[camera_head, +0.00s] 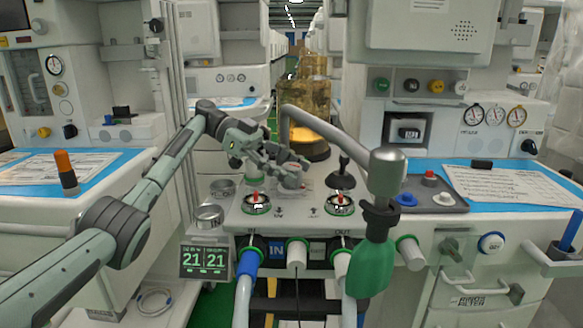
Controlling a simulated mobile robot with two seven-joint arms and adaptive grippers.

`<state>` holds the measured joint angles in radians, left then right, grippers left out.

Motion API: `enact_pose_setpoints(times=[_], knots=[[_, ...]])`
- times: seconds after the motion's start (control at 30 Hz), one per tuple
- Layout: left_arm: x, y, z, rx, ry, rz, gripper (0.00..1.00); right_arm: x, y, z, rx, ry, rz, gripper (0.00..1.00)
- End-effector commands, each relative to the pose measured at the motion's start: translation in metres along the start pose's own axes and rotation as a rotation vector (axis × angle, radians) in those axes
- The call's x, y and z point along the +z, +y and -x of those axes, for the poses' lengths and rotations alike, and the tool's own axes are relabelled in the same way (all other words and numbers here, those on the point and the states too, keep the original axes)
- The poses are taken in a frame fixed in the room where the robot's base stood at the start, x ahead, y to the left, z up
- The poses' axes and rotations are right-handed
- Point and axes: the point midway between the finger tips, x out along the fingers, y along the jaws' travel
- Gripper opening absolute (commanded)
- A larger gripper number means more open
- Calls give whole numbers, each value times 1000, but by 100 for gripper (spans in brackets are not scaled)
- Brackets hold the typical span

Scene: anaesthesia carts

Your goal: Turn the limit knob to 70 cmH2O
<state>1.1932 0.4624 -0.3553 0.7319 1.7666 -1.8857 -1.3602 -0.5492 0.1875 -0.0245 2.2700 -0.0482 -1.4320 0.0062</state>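My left arm reaches in from the left, and my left gripper (287,161) is over the top of the grey breathing-circuit block (312,209). A small grey knob-like part (291,182) sits on the block just below the fingers and is partly hidden by them; it looks like the limit knob. Its scale and setting are too small to read. I cannot tell whether the fingers touch it, or how far apart they are. My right gripper is not in view.
Two clear-domed valves with red centres, left (256,204) and right (339,204), stand on the block. A bent grey tube arches behind the gripper to a post with a green bag (371,268). A black lever (342,173) stands at right.

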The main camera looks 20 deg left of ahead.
Motion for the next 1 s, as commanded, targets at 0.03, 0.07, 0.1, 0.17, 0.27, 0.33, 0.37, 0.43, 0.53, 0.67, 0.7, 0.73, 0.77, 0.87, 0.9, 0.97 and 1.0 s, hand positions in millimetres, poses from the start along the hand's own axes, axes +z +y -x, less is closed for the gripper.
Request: enact_pose_setpoints(times=[0.03,0.07,0.1,0.17,0.27,0.33,0.37,0.43,0.53,0.67,0.7,0.73,0.77,0.87,0.9,0.97,1.0], knots=[[-1,0,0,-1,1,-1,60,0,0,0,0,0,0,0],[-1,0,0,-1,1,-1,60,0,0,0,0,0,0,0],[-1,0,1,-2,1,-1,60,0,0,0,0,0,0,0],[-1,0,1,-2,2,-2,60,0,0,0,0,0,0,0],[-2,0,2,-3,2,-2,60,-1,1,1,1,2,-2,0],[-2,-1,5,-4,2,-2,60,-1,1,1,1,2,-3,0],[-2,-1,8,-5,2,-2,60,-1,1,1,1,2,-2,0],[-2,-1,17,-7,3,-1,60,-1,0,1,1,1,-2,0],[-3,-1,35,-6,3,-1,60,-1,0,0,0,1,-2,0],[-3,-1,55,-3,3,0,60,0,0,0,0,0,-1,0],[-2,-1,57,2,0,1,60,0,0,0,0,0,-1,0],[-2,-1,59,3,1,1,60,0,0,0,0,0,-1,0],[-2,-1,61,3,1,1,60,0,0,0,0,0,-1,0],[-2,-1,69,2,1,0,60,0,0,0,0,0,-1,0],[-1,0,71,2,0,1,60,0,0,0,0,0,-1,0],[-2,0,74,0,1,-1,60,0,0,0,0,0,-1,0],[-2,0,75,-1,2,-1,60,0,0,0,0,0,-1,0]])
